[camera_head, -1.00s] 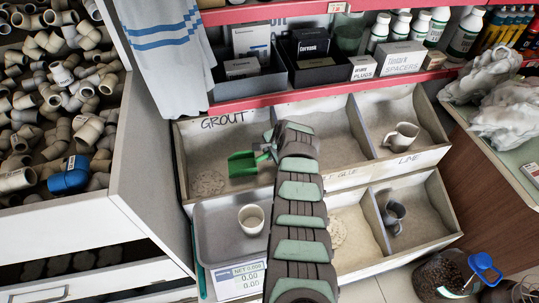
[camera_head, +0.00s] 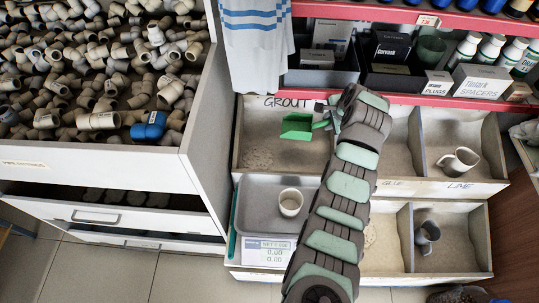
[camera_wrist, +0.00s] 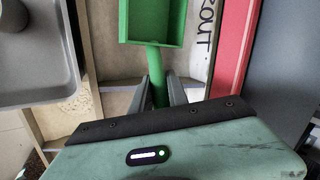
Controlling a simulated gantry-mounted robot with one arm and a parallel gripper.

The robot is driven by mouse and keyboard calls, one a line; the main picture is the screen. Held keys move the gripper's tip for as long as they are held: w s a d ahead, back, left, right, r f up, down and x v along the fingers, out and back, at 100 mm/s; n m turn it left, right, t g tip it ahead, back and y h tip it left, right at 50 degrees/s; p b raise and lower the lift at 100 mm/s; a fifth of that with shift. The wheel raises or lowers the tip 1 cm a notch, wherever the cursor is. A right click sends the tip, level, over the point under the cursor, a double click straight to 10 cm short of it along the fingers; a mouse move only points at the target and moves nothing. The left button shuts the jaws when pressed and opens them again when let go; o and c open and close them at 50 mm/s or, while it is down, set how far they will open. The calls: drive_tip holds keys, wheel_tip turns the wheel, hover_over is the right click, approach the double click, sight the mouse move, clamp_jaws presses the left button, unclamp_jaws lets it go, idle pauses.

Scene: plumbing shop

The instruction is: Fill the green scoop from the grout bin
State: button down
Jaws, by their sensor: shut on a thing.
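The green scoop (camera_head: 297,127) is over the grout bin (camera_head: 239,130), near the bin's back wall with the GROUT label. It looks level, but its exact height above the grout is hard to tell. The scoop also shows in the wrist view (camera_wrist: 157,30), cut off at the top; the part of its inside that shows is bare green. My gripper (camera_head: 331,121) is shut on the scoop's handle, with a finger on each side in the wrist view (camera_wrist: 163,88). A low pale heap of grout (camera_head: 258,158) lies at the bin's left. My arm hides the bin's right part.
A white cup (camera_head: 290,202) stands on the grey tray (camera_head: 252,215) of a scale in front of the bin; its display (camera_head: 265,251) reads 0.00. A red shelf edge (camera_head: 400,98) with boxes overhangs the back. A towel (camera_head: 258,60) hangs at left. Neighbouring bins hold a jug (camera_head: 459,161) and a metal cup (camera_head: 428,232).

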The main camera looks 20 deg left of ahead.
sight(316, 123)
idle(0.4)
drive_tip(key=a+p, duration=0.1)
drive_tip(key=p, duration=0.1)
drive_tip(key=a+f+h+p, duration=0.1)
drive_tip(key=p, duration=0.1)
drive_tip(key=shift+a, duration=0.25)
drive_tip(key=p, duration=0.1)
drive_tip(key=a+n+h+p, duration=0.1)
drive_tip(key=p, duration=0.1)
drive_tip(key=shift+s+a+f+h, duration=0.1)
drive_tip(key=shift+s+f+h, duration=0.1)
drive_tip(key=shift+h, duration=0.1)
drive_tip(key=shift+s+a+t+h+p, duration=0.1)
drive_tip(key=shift+a+t+h+p, duration=0.25)
drive_tip(key=shift+p, duration=0.3)
drive_tip(key=shift+a+r+n+t+h+p, duration=0.2)
drive_tip(key=shift+r+n+t+h+p, duration=0.2)
drive_tip(key=shift+n+h+p, duration=0.5)
